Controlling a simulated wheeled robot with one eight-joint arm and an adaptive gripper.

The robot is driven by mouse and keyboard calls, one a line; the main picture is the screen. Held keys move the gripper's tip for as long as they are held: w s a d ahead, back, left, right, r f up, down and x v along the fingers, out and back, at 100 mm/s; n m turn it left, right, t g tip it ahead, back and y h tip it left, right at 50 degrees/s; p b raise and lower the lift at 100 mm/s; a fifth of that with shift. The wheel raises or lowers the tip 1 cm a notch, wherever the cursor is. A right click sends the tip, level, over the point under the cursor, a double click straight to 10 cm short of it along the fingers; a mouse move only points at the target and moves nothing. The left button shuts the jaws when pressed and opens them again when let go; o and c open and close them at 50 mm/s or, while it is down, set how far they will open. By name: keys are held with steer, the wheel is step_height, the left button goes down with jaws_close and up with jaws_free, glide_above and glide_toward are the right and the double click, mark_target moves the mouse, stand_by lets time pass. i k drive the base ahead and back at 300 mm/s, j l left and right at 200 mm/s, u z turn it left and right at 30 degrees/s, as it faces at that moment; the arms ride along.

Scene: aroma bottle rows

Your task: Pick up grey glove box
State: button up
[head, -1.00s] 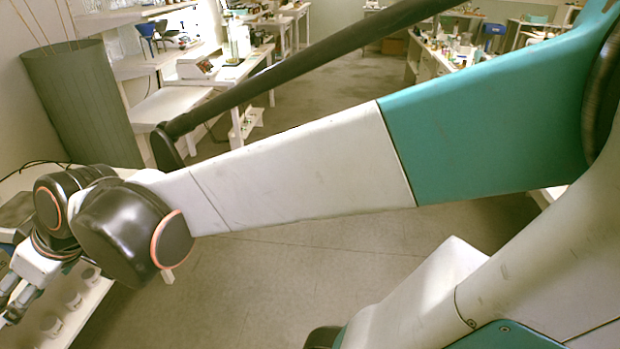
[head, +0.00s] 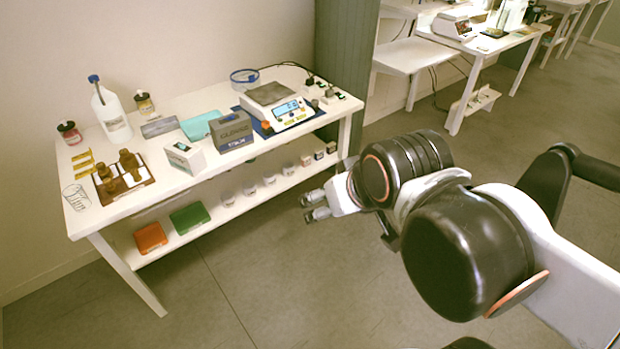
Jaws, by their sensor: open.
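The grey glove box (head: 231,133), with lettering on its front, stands on the white table between the teal item and the scale. My gripper (head: 309,207) is open, with nothing seen between its fingers. It is in front of the table's right part, to the right of the box and apart from it.
The lower shelf holds jars and an orange box (head: 150,238). The floor in front is clear.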

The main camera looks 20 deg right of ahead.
mark_target(231, 132)
steer(key=u, duration=0.25)
steer(key=i+l+u, duration=0.1)
steer(key=l+u, duration=0.15)
steer(key=u, duration=0.15)
steer(key=l+u, duration=0.3)
steer(key=u, duration=0.15)
steer(key=l+u, duration=0.6)
steer(key=u, duration=0.2)
